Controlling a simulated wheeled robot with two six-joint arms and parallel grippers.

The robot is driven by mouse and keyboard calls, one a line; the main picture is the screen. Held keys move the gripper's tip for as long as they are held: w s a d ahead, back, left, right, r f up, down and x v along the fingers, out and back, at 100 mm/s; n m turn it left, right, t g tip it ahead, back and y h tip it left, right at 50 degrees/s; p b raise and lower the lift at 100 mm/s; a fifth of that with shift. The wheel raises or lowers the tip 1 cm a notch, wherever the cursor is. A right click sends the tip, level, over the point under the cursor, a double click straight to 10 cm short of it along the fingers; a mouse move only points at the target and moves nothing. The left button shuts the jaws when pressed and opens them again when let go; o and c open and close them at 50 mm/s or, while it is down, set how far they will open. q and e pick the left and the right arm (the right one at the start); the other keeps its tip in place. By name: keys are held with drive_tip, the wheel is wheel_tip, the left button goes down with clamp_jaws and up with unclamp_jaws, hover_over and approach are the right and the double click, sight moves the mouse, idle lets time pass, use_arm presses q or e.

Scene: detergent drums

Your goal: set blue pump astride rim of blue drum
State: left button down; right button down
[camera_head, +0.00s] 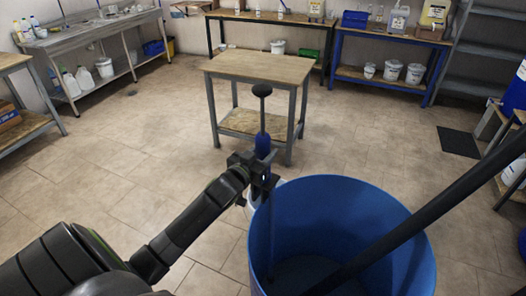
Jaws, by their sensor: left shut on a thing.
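The blue drum (395,225) stands open at the lower centre right of the head view. The blue pump (263,145) is upright at the drum's left far rim, with a black knob (262,90) on a thin rod above its blue body. My left gripper (258,168) is shut on the pump just below the blue body. A thin dark tube runs down inside the drum's left wall below the gripper. The gripper hides the pump's lower part, so I cannot tell whether it touches the rim. My right gripper does not show.
A small wooden-topped table (262,67) stands beyond the drum. A white object (251,207) shows beside the drum's left rim.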

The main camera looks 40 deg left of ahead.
use_arm(q)
drive_tip(key=shift+d+f+b, duration=0.1)
drive_tip(key=shift+f+b, duration=3.55)
drive_tip(key=shift+f, duration=1.8)
drive_tip(key=c, duration=0.7)
unclamp_jaws()
drive_tip(key=shift+c, duration=0.2)
drive_tip(key=shift+f, duration=0.3)
drive_tip(key=s+d+r+b, duration=0.1)
drive_tip(key=s+b, duration=0.2)
drive_tip(key=s, duration=1.4)
drive_tip(key=shift+s+r, duration=0.15)
drive_tip(key=shift+s, duration=0.05)
